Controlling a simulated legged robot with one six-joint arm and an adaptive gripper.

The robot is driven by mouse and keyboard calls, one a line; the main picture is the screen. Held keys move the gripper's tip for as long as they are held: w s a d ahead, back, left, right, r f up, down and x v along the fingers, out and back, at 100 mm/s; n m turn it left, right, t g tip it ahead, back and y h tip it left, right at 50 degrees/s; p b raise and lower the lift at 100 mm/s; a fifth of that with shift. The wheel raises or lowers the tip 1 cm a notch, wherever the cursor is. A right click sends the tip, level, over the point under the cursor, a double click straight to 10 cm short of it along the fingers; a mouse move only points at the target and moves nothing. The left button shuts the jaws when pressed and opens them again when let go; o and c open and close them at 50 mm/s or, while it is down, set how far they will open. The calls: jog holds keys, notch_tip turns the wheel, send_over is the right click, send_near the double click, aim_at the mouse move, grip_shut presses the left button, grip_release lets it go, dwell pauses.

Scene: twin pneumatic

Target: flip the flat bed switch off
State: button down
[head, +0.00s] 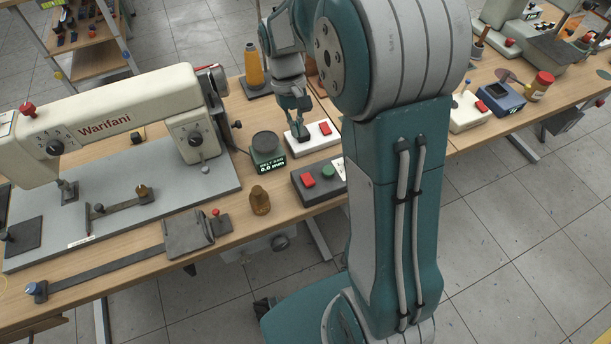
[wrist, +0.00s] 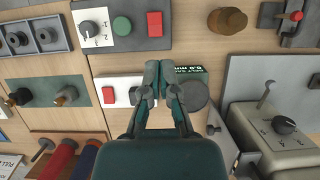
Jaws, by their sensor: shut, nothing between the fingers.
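A white switch box (head: 321,143) with a red rocker (head: 325,129) stands on the table right of the sewing machine. No label tells me whether it is the flat bed switch. My gripper (head: 299,132) points down at the box's left part, its fingers shut and empty. In the wrist view, the box (wrist: 127,80) lies left of the fingertips (wrist: 160,88), with its red rocker (wrist: 108,95) clear. A dark part (wrist: 133,95) beside the left finger is partly hidden. I cannot tell whether the fingers touch the box.
A dark control box (head: 309,193) with red and green buttons stands in front. An orange thread cone (head: 253,66) stands behind. My arm hides part of the table.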

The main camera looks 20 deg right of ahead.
aim_at(305, 182)
jog(key=x, duration=1.4)
jog(key=shift+s+f, duration=0.15)
jog(key=shift+f, duration=0.1)
dwell(0.4)
jog(key=shift+w+r, duration=0.25)
jog(key=shift+w, duration=0.55)
